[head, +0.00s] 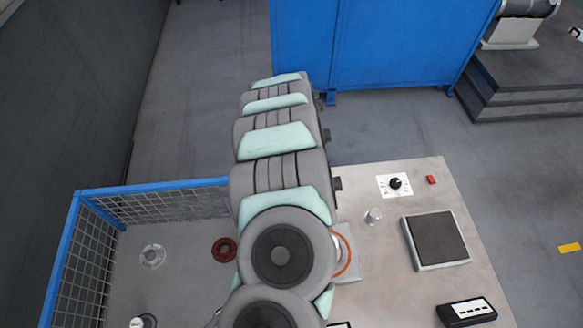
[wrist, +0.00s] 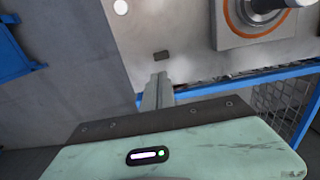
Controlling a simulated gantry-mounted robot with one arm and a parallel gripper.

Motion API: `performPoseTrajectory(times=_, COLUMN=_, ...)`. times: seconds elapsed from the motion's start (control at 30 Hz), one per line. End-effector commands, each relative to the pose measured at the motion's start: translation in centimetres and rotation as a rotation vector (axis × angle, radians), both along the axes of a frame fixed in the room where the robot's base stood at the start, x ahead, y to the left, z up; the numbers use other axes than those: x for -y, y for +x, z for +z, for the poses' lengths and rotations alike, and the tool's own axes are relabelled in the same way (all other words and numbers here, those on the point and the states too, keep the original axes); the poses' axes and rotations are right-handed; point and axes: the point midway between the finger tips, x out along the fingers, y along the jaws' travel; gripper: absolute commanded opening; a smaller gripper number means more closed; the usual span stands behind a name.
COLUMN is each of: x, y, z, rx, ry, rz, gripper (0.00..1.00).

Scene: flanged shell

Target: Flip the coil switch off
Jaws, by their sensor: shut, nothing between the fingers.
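My gripper (wrist: 160,78) shows in the wrist view as two slim grey fingers, shut together and empty. In the head view my arm hides the gripper and this piece. A small red block (head: 432,180) stands beside a dial on a white plate (head: 395,184); I cannot tell whether it is a switch.
A square plate with an orange ring (wrist: 226,30) lies right of the fingers; the ring (head: 347,252) shows partly behind my arm. The bench (head: 430,205) also carries a metal cylinder (head: 373,216), a dark-topped pad (head: 437,240) and a black box (head: 467,312). A blue-railed mesh (head: 150,188) stands left.

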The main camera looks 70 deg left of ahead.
Motion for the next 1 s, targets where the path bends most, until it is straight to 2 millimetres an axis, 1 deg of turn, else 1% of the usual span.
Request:
performPoseTrajectory(times=0.03, x=0.2, y=0.0, z=0.3, rx=0.000, ry=-0.001, rz=-0.001, gripper=0.00)
performPoseTrajectory(times=0.37, x=0.8, y=-0.3, z=0.3, rx=-0.001, ry=-0.001, rz=0.000, gripper=0.00)
performPoseTrajectory(times=0.7, x=0.8, y=-0.3, z=0.3, rx=-0.001, ry=-0.001, rz=0.000, gripper=0.00)
performPoseTrajectory(times=0.87, x=0.9, y=-0.4, z=1.4, rx=-0.001, ry=-0.001, rz=0.001, gripper=0.00)
performPoseTrajectory(times=1.0, x=1.0, y=-0.6, z=3.2, rx=-0.003, ry=-0.001, rz=0.003, gripper=0.00)
